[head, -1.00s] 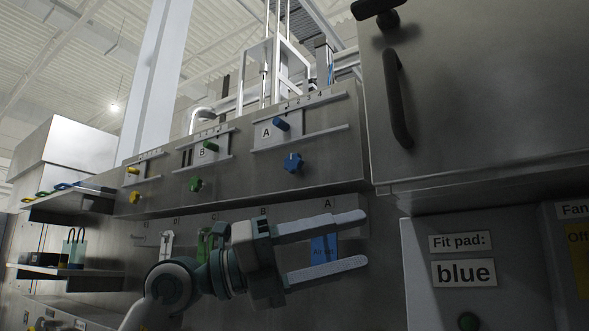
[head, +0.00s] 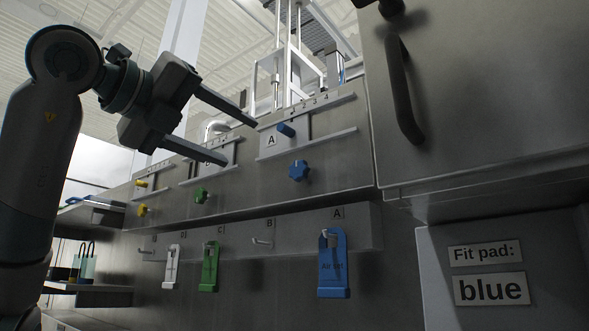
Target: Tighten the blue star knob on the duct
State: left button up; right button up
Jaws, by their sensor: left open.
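The blue star knob (head: 299,170) sits on the grey duct face (head: 250,190), below the slot plate marked A. A blue peg (head: 286,130) shows in that plate's slot above the knob. My left gripper (head: 241,142) is open and empty, raised in front of the duct to the left of the blue knob. Its two fingers point right, apart from the knob, and cover part of the middle plate. My right gripper is not in view.
A green star knob (head: 201,195) and a yellow star knob (head: 144,210) sit further left on the duct. Below, a blue tag (head: 333,265), a green tag (head: 209,267) and a white tag (head: 172,267) hang on hooks. A dark door handle (head: 403,90) stands at right.

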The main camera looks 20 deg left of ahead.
pick_arm(q)
jog(key=shift+w, duration=0.1)
jog(key=p, duration=0.8)
send_near(296, 170)
jog(key=x, duration=0.8)
jog(key=shift+d+r, duration=0.1)
jog(key=shift+w+d, duration=0.1)
jog(key=shift+w, duration=0.25)
jog(key=c, duration=1)
